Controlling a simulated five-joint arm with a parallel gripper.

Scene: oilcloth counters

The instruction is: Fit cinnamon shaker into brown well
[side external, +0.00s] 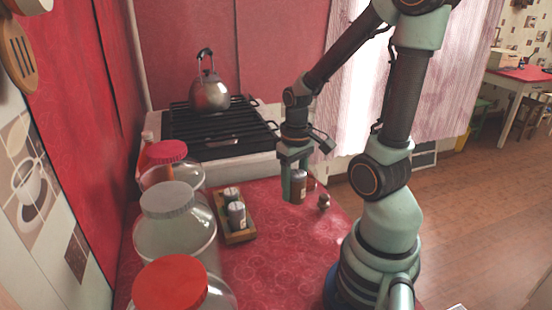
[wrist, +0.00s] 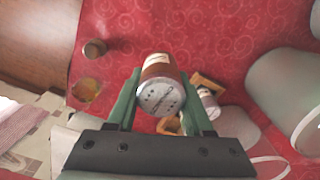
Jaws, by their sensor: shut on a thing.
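My gripper (side external: 293,190) is shut on a shaker (side external: 299,184) and holds it upright, seemingly above the red counter. In the wrist view the shaker (wrist: 160,78) shows a grey perforated cap, a brown body and a pale label, with a green finger on each side. The label cannot be read. A wooden rack (side external: 240,239) stands left of the gripper with two grey-capped shakers in it. In the wrist view the rack (wrist: 208,81) is partly hidden behind the held shaker and a finger. I cannot make out a brown well.
Several large glass jars (side external: 172,238) stand close along the rack's left side. A small grey item (side external: 323,202) sits right of the gripper. In the wrist view a brown cylinder (wrist: 95,48) and an amber item (wrist: 86,90) are at the left. A kettle (side external: 210,95) sits on the stove behind.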

